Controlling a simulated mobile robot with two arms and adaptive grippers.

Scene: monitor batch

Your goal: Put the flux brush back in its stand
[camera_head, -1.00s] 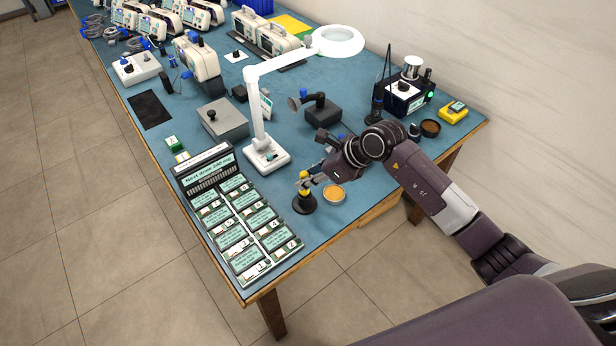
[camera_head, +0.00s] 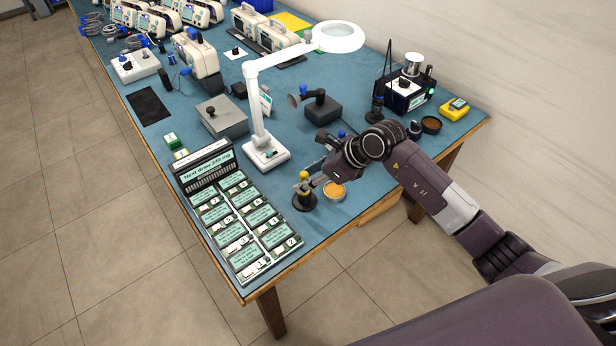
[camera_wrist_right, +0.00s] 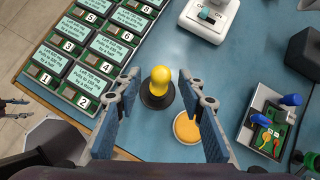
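The flux brush, seen as a yellow handle (camera_head: 304,176), stands upright in a round black stand (camera_head: 305,203) near the table's front edge. In the right wrist view the yellow handle (camera_wrist_right: 161,78) rises from the middle of the black base (camera_wrist_right: 156,98). Its bristle end is hidden. My right gripper (camera_wrist_right: 160,82) is open, its two fingers apart on either side of the handle with clear gaps. In the head view this gripper (camera_head: 312,182) is close beside the handle. Part of what looks like my left gripper (camera_wrist_right: 15,106) shows at the wrist view's left edge, its opening unclear.
A round tin of amber paste (camera_head: 334,191) sits right beside the stand. A numbered tray rack (camera_head: 240,228) lies to the left. The white magnifier lamp base (camera_head: 266,154) and a board holder (camera_wrist_right: 270,125) are close by.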

